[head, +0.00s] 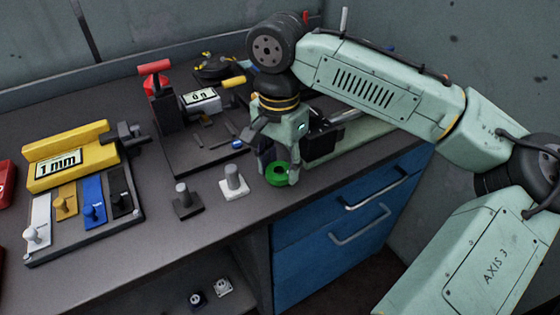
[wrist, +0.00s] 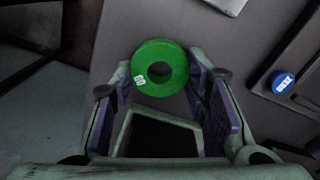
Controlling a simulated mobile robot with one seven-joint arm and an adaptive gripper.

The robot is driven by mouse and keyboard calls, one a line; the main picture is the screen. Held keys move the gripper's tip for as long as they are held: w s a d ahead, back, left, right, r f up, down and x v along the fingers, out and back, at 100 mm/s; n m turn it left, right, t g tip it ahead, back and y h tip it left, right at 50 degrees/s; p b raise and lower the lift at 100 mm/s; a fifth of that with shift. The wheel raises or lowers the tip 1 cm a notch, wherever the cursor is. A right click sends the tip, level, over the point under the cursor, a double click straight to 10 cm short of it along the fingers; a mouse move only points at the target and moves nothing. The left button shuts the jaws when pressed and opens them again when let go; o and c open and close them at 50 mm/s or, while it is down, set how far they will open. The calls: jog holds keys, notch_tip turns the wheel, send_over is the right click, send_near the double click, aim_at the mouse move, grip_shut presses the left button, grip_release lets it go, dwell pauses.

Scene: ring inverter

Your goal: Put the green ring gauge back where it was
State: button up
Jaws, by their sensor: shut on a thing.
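The green ring gauge (head: 278,176) is between the fingers of my gripper (head: 279,168), near the front edge of the bench. In the wrist view the ring (wrist: 146,59) lies flat across the fingertips, its open hole visible and a white "GO" mark on its face. My gripper (wrist: 163,84) is shut on it. I cannot tell how high the ring is above the bench top. To its left stand a white base with a grey peg (head: 233,186) and a dark base with a grey peg (head: 186,204); both pegs are bare.
A fixture with a red handle (head: 154,68) and a "0 g" display (head: 201,97) stands behind. A yellow "1 mm" block (head: 72,156) with coloured tabs is at left. Blue drawers (head: 340,225) are below right. Two small pieces (head: 222,286) lie on the lower shelf.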

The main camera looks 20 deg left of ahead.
jog(key=shift+f, duration=0.2)
jog(key=o, duration=1.3)
jog(key=shift+f, duration=0.1)
jog(key=shift+c, duration=0.2)
notch_tip(320, 180, up, 12)
jog(key=b, duration=0.1)
jog(key=shift+r, duration=0.2)
jog(key=shift+a, duration=0.1)
